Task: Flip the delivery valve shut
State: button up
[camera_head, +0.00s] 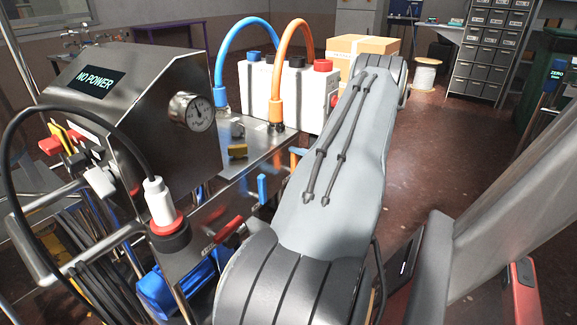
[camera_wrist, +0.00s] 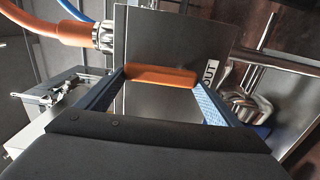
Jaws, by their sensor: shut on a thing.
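The delivery valve shows as an orange lever (camera_wrist: 160,76) in the wrist view, beside a plate with a white "OUT" label (camera_wrist: 210,77). My gripper (camera_wrist: 160,80) is shut on this lever, one blue-lined finger at each end of it. In the head view a small piece of orange lever (camera_head: 297,152) shows at the edge of my arm, below the orange hose. My arm hides my gripper and most of the lever there. How far the lever is turned I cannot tell.
A white tank (camera_head: 258,92) with blue and orange hoses stands behind. A steel box (camera_head: 140,100) reads "NO POWER". Open floor lies to the right.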

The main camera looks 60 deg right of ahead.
jog(key=shift+w+r, duration=0.15)
jog(key=o, duration=1.4)
jog(key=shift+w, duration=0.1)
jog(key=shift+s, duration=0.5)
jog(key=s, duration=0.7)
jog(key=shift+a, duration=0.15)
